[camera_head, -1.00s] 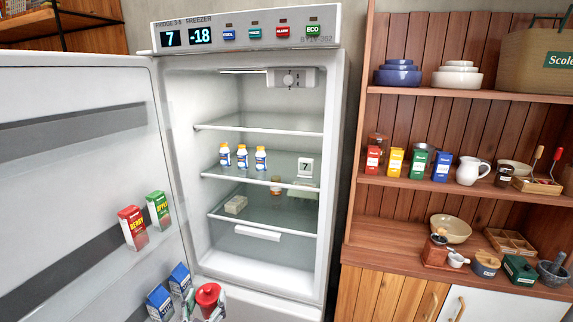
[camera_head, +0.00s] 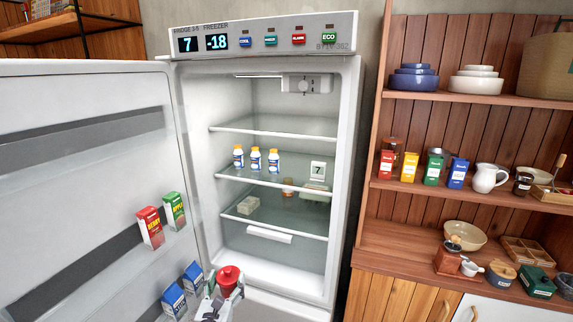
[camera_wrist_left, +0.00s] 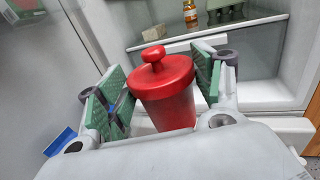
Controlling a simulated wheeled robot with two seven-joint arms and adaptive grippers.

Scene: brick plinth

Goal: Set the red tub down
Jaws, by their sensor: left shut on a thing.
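The red tub (camera_head: 229,281) has a red lid with a round knob and shows low in the head view, in front of the open fridge. In the left wrist view, the red tub (camera_wrist_left: 167,95) stands nearly upright between two green-padded fingers. My left gripper (camera_head: 214,303) is shut on it, seen closer in the left wrist view (camera_wrist_left: 160,82). The tub is held in the air, before the fridge's lower part. Its lower end is partly hidden by the gripper. My right gripper is in neither view.
The fridge (camera_head: 350,150) stands open, its door (camera_head: 70,190) at left with cartons (camera_head: 162,220) in its racks. Three white bottles (camera_head: 256,160) stand on a glass shelf. A pale block (camera_head: 248,205) lies on the lower shelf, with free room beside it. A wooden dresser (camera_head: 376,235) stands right.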

